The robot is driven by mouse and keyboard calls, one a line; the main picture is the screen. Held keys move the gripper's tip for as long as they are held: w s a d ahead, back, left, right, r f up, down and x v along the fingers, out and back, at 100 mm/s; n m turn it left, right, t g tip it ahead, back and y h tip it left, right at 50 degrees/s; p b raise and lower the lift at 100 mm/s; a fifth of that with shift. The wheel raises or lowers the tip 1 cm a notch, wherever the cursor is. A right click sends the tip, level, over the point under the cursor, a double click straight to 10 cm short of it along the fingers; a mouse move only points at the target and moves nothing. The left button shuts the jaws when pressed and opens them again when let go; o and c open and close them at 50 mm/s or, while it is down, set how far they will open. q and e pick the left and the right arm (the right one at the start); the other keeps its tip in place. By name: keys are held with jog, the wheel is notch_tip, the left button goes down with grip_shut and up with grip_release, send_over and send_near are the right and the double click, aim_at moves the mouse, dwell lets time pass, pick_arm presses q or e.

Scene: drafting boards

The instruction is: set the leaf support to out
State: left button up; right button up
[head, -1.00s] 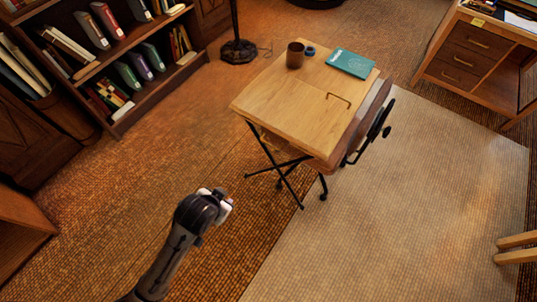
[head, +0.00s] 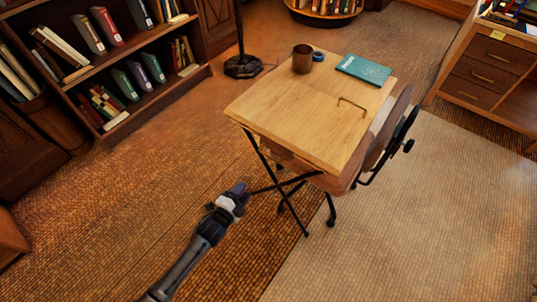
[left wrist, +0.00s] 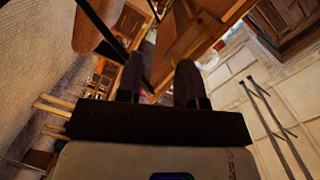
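The wooden drafting table (head: 290,115) stands on crossed black legs (head: 290,182) in the middle of the head view. A thin bent metal handle (head: 352,102) shows on its top. I cannot pick out the leaf support for certain or tell its setting; the table's underside is hidden in the head view. My left gripper (head: 240,189) is low, in front of the crossed legs and below the near edge of the top. In the left wrist view its two fingers (left wrist: 160,75) are apart with nothing between them, pointing toward wooden parts (left wrist: 193,32). My right gripper is not in view.
A brown mug (head: 302,58), a small blue item (head: 318,56) and a teal book (head: 363,70) lie on the table. A chair (head: 385,140) stands close at its right. A bookcase (head: 95,60) is at the left. The floor in front is clear.

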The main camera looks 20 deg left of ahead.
aim_at(269, 156)
pick_arm(q)
jog(key=shift+w+d+r+m+t+h+b, duration=0.4)
jog(key=shift+w+d+r+m+b, duration=0.65)
jog(key=shift+w, duration=1.05)
jog(key=shift+w+d+r+m+t+h+b, duration=0.25)
jog(key=shift+w+d+r+m+t+b, duration=0.4)
jog(key=shift+w+r, duration=1.05)
jog(key=shift+w+d+r+m+t+h+b, duration=0.35)
jog(key=shift+w+d+r+m+b, duration=0.5)
jog(key=shift+w, duration=1.7)
jog(key=shift+a+f, duration=0.15)
grip_shut()
